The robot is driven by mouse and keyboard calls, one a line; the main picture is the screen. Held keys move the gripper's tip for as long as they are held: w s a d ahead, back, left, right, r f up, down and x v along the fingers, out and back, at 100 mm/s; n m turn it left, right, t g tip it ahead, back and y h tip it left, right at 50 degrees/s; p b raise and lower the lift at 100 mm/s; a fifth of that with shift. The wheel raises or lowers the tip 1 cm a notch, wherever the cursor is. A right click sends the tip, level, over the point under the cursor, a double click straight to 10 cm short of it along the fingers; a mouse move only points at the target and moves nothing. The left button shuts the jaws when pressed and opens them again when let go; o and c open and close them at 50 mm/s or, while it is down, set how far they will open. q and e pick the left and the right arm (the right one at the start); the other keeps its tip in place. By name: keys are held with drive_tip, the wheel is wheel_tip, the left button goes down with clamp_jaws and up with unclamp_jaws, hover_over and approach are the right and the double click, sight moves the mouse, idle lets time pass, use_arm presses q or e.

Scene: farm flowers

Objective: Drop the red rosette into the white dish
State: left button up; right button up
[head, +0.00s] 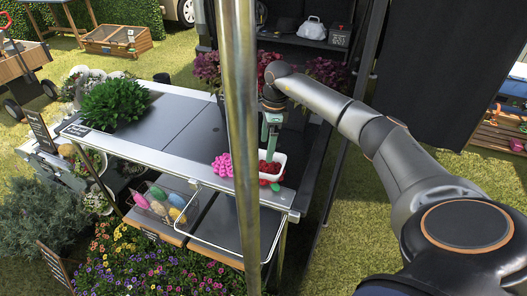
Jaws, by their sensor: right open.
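The white dish (283,158) stands near the right end of the cart top. Red petals, which look like the red rosette (269,168), show inside it, below my right gripper (269,154). My right gripper points down over the dish, with its jaws open. Its fingertips are small in view, and I cannot tell whether they touch the red petals. My left gripper is not in view.
A pink flower cluster (222,165) lies left of the dish. A bushy green plant (113,103) stands at the cart's left end. A metal pole (243,130) crosses the view in front. The dark cart top (165,122) is clear in the middle.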

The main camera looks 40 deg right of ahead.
wheel_tip(320, 180, up, 12)
drive_tip(key=d, duration=0.1)
drive_tip(key=shift+s+r+b, duration=0.2)
drive_tip(key=shift+s+b, duration=0.2)
drive_tip(key=shift+b, duration=0.05)
drive_tip(key=shift+s+d, duration=0.1)
idle(0.3)
